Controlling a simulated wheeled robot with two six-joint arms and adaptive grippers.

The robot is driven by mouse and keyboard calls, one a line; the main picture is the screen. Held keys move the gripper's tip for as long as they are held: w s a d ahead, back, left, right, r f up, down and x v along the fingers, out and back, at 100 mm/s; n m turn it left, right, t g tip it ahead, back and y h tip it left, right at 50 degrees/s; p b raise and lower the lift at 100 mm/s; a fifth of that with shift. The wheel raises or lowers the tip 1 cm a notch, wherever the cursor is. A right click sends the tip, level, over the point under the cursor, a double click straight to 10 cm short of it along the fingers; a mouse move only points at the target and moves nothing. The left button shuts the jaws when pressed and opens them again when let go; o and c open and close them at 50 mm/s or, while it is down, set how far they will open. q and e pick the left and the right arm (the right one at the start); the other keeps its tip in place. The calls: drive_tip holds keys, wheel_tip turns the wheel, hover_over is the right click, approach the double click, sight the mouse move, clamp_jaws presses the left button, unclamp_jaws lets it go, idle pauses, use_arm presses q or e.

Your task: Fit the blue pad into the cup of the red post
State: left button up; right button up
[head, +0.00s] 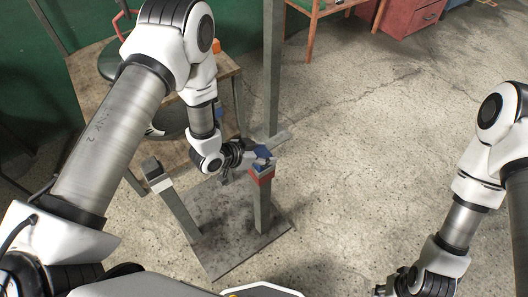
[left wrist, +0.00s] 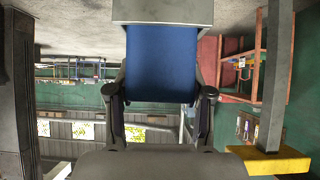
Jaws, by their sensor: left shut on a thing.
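The blue pad (head: 263,153) is at the top of the red post (head: 262,179) in the head view. My left gripper (head: 253,156) reaches it from the left and is shut on it. In the left wrist view the pad (left wrist: 161,62) fills the space between the two fingers. A grey block lies across its upper end there. The cup is mostly hidden, so I cannot tell whether the pad is in it or above it. My right gripper (head: 385,289) is partly in view at the bottom edge, away from the posts.
A second post with a white band (head: 161,184) stands left of the red one on the same grey base plate (head: 232,257). A wooden table (head: 91,82) with a tall grey upright (head: 272,65) stands behind. The floor to the right is clear.

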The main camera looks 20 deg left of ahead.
use_arm(q)
drive_tip(key=shift+f+b, duration=0.45)
drive_tip(key=shift+f, duration=0.25)
drive_tip(key=o, duration=1.5)
drive_tip(key=v, duration=1.2)
drive_tip(key=shift+s, duration=0.1)
